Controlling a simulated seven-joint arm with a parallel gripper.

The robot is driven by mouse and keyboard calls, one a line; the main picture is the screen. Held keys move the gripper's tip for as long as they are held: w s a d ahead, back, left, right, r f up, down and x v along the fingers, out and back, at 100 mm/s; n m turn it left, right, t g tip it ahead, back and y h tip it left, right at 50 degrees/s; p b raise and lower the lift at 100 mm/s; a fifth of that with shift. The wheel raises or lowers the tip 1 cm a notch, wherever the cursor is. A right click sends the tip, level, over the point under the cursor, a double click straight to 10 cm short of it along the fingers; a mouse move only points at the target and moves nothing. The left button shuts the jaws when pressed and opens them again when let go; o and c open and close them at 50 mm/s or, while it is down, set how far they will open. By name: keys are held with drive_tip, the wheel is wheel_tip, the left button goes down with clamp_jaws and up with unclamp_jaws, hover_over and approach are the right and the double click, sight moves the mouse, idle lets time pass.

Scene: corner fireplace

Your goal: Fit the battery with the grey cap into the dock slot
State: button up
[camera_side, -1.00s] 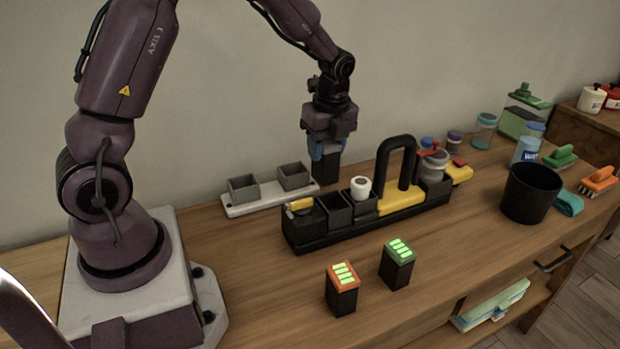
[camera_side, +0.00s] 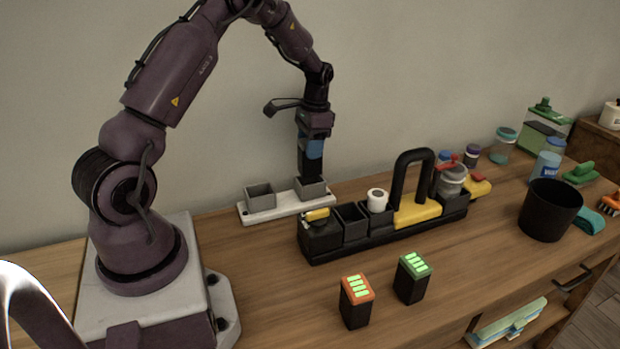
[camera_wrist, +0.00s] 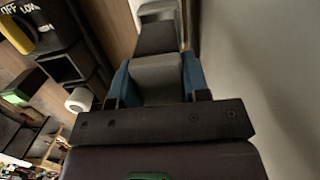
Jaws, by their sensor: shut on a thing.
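My gripper (camera_side: 311,146) has blue fingertips and is shut on a dark upright battery (camera_side: 310,166). In the wrist view, the battery's grey cap (camera_wrist: 158,78) sits between the blue fingers. The dock is a white plate (camera_side: 285,210) with two grey square slots by the wall. The battery is over the right slot (camera_side: 311,190), its lower end at the slot's rim. I cannot tell whether it has entered. The left slot (camera_side: 260,198) looks empty. An orange-capped battery (camera_side: 356,302) and a green-capped battery (camera_side: 412,278) stand at the front.
A black bin (camera_side: 550,210) and several jars are further right. The wall is close behind the dock. The front table is mostly clear.

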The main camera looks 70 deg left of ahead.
sight(310, 167)
drive_tip(key=shift+f, duration=3)
drive_tip(key=o, duration=1.1)
drive_tip(key=shift+f, duration=0.15)
